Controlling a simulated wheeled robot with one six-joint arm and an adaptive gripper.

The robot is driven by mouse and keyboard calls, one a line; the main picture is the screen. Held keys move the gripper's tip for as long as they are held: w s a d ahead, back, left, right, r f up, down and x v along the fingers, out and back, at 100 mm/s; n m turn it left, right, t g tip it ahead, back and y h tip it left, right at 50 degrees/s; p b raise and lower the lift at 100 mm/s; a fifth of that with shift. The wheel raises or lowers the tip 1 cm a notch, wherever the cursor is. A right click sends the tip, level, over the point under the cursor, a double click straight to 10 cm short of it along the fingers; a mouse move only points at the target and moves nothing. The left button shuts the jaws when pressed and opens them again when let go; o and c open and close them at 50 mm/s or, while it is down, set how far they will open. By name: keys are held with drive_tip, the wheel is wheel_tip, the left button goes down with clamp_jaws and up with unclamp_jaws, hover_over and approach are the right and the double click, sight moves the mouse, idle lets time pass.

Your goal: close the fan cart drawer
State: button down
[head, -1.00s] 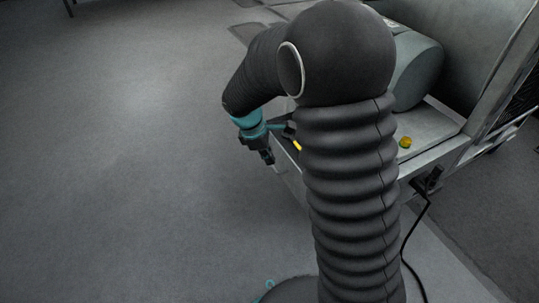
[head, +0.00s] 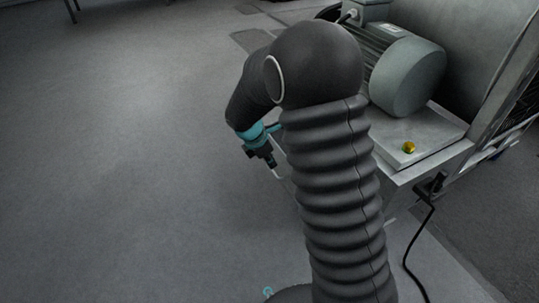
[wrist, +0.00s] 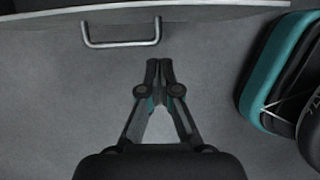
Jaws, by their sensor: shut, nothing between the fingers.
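The drawer's pale front edge (wrist: 200,14) runs across the top of the wrist view, with its metal bar handle (wrist: 122,43) standing out from it. My gripper (wrist: 159,64) is shut and empty, its fingertips pointing toward the drawer front. In the head view my gripper (head: 272,163) hangs low at the cart's left side. My arm hides most of the drawer there, so I cannot tell how far it stands out.
The fan cart carries a grey-green motor (head: 408,76) on a pale metal plate (head: 432,140), with a yellow knob (head: 409,147) near its front. A black cable (head: 408,250) runs down to the floor. Open grey floor (head: 120,170) lies to the left.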

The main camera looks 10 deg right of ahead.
drive_tip(key=d, duration=0.1)
drive_tip(key=d+f, duration=0.1)
drive_tip(key=w+d+f, duration=0.1)
drive_tip(key=shift+w+d+f+b, duration=0.1)
drive_tip(key=shift+d+f+b, duration=0.15)
drive_tip(key=shift+d+b, duration=0.1)
drive_tip(key=shift+w+d, duration=0.2)
drive_tip(key=shift+d, duration=0.4)
